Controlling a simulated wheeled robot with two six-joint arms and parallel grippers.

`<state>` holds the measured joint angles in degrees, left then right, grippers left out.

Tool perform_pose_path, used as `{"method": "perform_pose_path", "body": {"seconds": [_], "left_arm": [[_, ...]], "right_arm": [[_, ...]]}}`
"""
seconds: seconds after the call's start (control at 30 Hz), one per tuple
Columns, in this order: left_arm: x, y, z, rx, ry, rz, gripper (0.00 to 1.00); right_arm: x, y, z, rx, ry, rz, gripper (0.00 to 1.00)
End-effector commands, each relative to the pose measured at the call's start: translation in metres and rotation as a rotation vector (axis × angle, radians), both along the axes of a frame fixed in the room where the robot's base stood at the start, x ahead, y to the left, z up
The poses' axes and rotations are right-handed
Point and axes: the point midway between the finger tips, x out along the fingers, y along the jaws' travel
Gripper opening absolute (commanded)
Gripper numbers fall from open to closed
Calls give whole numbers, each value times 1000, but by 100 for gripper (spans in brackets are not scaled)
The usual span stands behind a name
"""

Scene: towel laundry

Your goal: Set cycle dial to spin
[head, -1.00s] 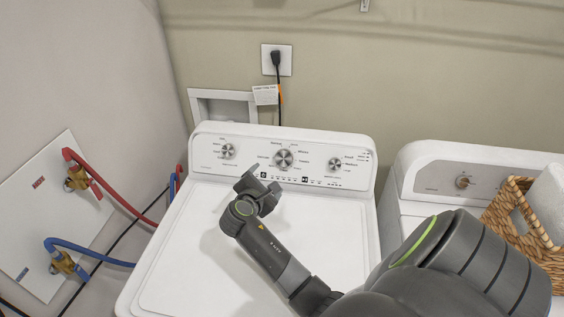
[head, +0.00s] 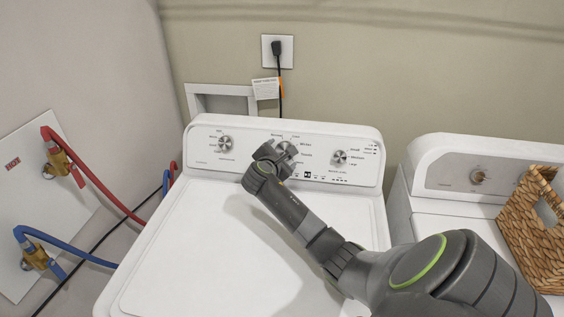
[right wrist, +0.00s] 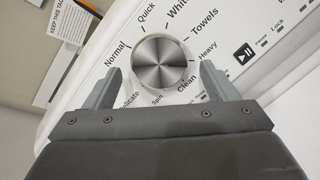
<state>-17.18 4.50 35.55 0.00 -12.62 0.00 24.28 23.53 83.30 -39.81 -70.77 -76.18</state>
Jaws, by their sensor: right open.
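The cycle dial (right wrist: 165,62) is a round brushed-metal knob, the middle one on the washer's white control panel (head: 205,160). It also shows in the head view (head: 291,147), partly hidden by my right gripper (head: 276,149). In the right wrist view, labels around it read Normal, Quick, Whites, Towels, Heavy, Clean, Spin and Delicate. Spin lies at its lower edge. I cannot tell where the dial points. My right gripper (right wrist: 160,70) is open, one finger on each side of the dial, with gaps showing on both sides. My left gripper is not in view.
Two smaller knobs, left (head: 225,144) and right (head: 339,157), flank the dial. A start/pause button (right wrist: 244,53) is right of the right finger. A second machine (head: 440,165) with a wicker basket (head: 535,225) stands at right. Red and blue hoses (head: 100,190) run at left.

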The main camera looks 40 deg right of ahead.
Motion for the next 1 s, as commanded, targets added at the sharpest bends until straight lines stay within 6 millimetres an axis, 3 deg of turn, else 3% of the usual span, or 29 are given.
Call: {"method": "perform_pose_path", "body": {"seconds": [0.13,0.53,0.87,1.0], "left_arm": [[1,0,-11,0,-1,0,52],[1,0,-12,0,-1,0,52],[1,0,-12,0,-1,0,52],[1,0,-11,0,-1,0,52]], "right_arm": [[5,-8,-4,0,-1,0,79],[6,-11,-3,0,-1,0,79],[6,-11,-4,0,-1,0,36],[6,-11,-4,3,-3,-1,35]]}}
